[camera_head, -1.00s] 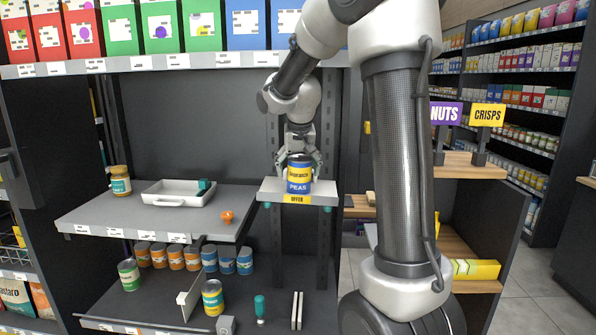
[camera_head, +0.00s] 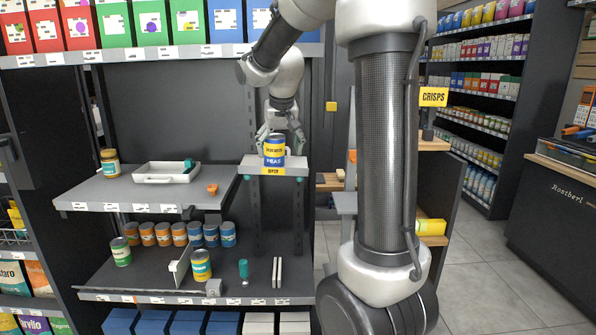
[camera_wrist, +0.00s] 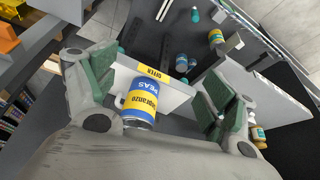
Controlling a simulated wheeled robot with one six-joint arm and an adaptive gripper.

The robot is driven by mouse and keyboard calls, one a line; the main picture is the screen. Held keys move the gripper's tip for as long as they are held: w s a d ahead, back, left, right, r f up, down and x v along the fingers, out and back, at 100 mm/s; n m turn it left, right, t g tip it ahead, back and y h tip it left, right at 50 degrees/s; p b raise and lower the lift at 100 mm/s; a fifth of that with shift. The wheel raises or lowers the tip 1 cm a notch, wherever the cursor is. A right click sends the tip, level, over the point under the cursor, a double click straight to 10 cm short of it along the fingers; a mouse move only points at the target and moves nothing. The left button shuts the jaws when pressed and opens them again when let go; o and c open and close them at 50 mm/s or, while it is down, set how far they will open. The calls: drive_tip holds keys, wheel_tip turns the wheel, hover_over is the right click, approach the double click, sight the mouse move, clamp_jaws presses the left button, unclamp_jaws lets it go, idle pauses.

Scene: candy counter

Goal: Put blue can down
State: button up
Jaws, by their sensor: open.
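The blue can (camera_head: 274,150), with a yellow band and a PEAS label, stands upright on the small pale shelf (camera_head: 299,164) with a yellow OFFER tag. My gripper (camera_head: 281,138) is at the can, behind and beside it in the head view. In the wrist view the can (camera_wrist: 141,100) sits between the spread fingers of my gripper (camera_wrist: 160,84), nearer the left finger. A clear gap shows between the can and the right finger. The can's base is partly hidden in the wrist view.
Left of the offer shelf, a grey shelf (camera_head: 130,190) holds a white tray (camera_head: 165,172), a jar (camera_head: 111,163) and a small orange object (camera_head: 212,188). Several cans stand on the lower shelf (camera_head: 140,280). Open floor (camera_head: 490,265) lies to the right.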

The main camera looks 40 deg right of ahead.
drive_tip(key=s+a+n, duration=0.1)
drive_tip(key=s+a, duration=0.1)
drive_tip(key=s, duration=0.7)
drive_tip(key=s+a+f+n+y, duration=0.1)
drive_tip(key=s+a+n, duration=0.1)
drive_tip(key=s, duration=0.7)
drive_tip(key=s+a+f+n, duration=0.1)
drive_tip(key=s+a, duration=0.2)
drive_tip(key=s, duration=0.7)
drive_tip(key=shift+a+y, duration=0.25)
drive_tip(key=shift+y, duration=0.15)
